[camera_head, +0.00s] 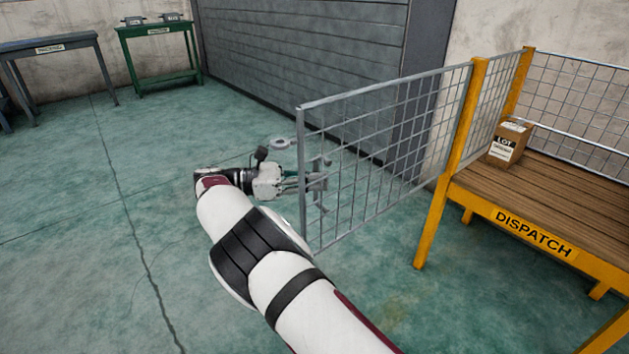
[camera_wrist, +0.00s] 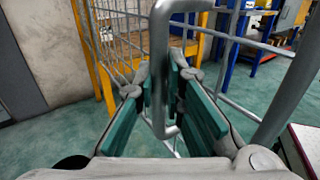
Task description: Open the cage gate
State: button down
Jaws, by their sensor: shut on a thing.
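The cage gate (camera_head: 385,145) is a grey wire-mesh panel that stands swung out from the yellow post (camera_head: 464,135) of the dispatch bay, so the bay's front is open. My gripper (camera_head: 305,185) is at the gate's free edge. In the wrist view my gripper (camera_wrist: 172,110) has its green-padded fingers on both sides of the gate's grey bar handle (camera_wrist: 160,70) and is shut on it. In the head view the handle is largely hidden behind my gripper and the gate's edge.
The dispatch table (camera_head: 560,190) with a cardboard box (camera_head: 507,143) stands at the right inside yellow posts. A grey shutter (camera_head: 300,50) is behind the gate. A green table (camera_head: 160,50) and a grey table (camera_head: 50,45) stand at the far left. The floor at left is clear.

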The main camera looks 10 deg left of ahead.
jog(key=c, duration=1.7)
grip_release()
jog(key=shift+o, duration=0.2)
jog(key=shift+r, duration=0.1)
